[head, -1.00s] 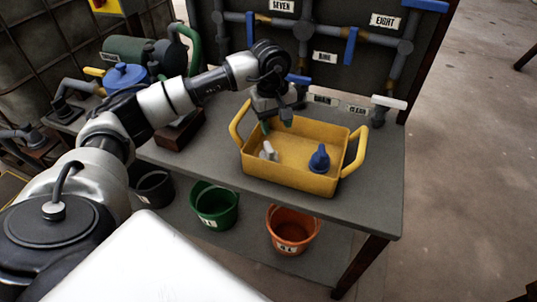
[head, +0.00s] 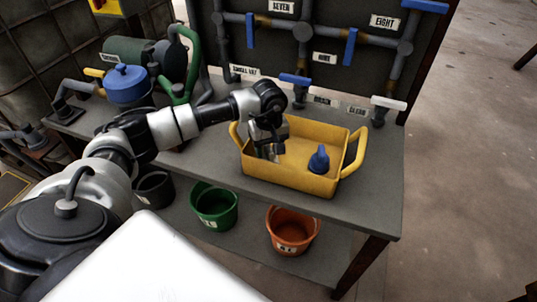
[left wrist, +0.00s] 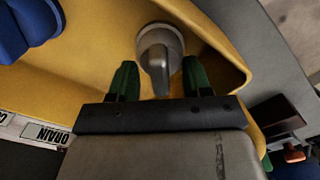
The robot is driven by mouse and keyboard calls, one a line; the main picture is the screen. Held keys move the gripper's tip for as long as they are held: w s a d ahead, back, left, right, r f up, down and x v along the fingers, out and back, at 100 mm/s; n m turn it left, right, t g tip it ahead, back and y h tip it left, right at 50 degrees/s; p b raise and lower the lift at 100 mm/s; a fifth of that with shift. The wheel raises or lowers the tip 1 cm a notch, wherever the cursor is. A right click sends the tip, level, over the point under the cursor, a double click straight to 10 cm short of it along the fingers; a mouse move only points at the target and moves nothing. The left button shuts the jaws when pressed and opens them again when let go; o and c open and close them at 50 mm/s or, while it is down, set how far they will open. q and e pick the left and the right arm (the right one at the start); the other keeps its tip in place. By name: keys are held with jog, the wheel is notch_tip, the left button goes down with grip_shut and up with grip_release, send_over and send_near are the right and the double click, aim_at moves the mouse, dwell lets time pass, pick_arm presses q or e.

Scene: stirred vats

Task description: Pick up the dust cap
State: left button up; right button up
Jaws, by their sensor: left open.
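A yellow tray (head: 290,181) with two handles stands on the grey bench; its wall and floor also show in the left wrist view (left wrist: 75,85). Inside are a grey cap with a raised grip (left wrist: 160,50) and a blue knobbed piece (head: 319,159), the latter at the left wrist view's upper left (left wrist: 25,30). Neither carries a readable name, so I cannot tell for certain which is the dust cap. My left gripper (head: 269,153) is inside the tray. Its green fingers stand open on either side of the grey cap's grip, apart from it. The gripper hides the grey cap in the head view.
Pipes with blue levers and labels (head: 383,21) rise behind the tray. A blue-lidded pot (head: 127,85) and green pipe stand at the left of the bench. Green (head: 213,206) and orange (head: 292,231) buckets sit on the shelf below. Bare bench lies right of the tray.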

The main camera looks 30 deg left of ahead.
pick_arm(q)
jog(key=shift+f, duration=0.15)
jog(key=shift+c, duration=0.5)
grip_shut()
